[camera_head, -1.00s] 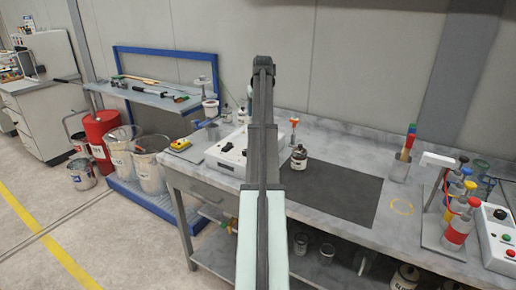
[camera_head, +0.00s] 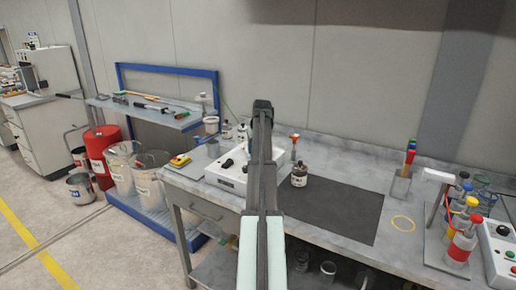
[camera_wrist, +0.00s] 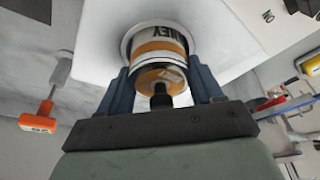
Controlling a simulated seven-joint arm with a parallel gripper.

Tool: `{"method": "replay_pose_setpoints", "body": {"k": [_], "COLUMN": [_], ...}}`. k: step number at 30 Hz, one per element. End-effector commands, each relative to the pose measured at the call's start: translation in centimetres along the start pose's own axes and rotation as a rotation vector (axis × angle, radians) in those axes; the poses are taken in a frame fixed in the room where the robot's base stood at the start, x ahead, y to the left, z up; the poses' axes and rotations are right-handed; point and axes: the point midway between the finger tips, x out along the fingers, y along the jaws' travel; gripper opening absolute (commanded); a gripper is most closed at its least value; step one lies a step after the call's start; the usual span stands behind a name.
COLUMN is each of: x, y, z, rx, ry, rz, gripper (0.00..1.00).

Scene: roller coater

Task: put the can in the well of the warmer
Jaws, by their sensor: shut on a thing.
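My gripper (camera_wrist: 158,74) is shut on a can (camera_wrist: 152,48) with an orange and white label, one blue finger on each side. The can's far end meets a round, white-rimmed opening in the white top of the warmer (camera_wrist: 95,62); how deep it sits in the well I cannot tell. In the head view the white warmer (camera_head: 226,178) stands on the bench with dark knobs on its front. My arm covers part of it and hides the gripper and the held can.
A small jar (camera_head: 299,175) stands right of the warmer, at the edge of a dark mat (camera_head: 335,212). Capped bottles (camera_head: 462,242) stand at the bench's right. The mat is mostly clear.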

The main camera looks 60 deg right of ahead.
Motion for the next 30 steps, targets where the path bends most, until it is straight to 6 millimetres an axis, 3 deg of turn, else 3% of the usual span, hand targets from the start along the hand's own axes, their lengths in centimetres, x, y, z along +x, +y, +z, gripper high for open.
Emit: {"method": "replay_pose_setpoints", "body": {"k": [10, 11, 18, 30], "x": [0.25, 0.3, 0.25, -0.58], "y": [0.0, 0.0, 0.01, 0.01], "z": [0.06, 0.08, 0.06, -0.06], "rx": [0.0, 0.0, 0.0, 0.0], "ry": [0.0, 0.0, 0.0, 0.001], "rz": [0.0, 0.0, 0.0, 0.0], "gripper": [0.09, 0.66, 0.89, 0.91]}}
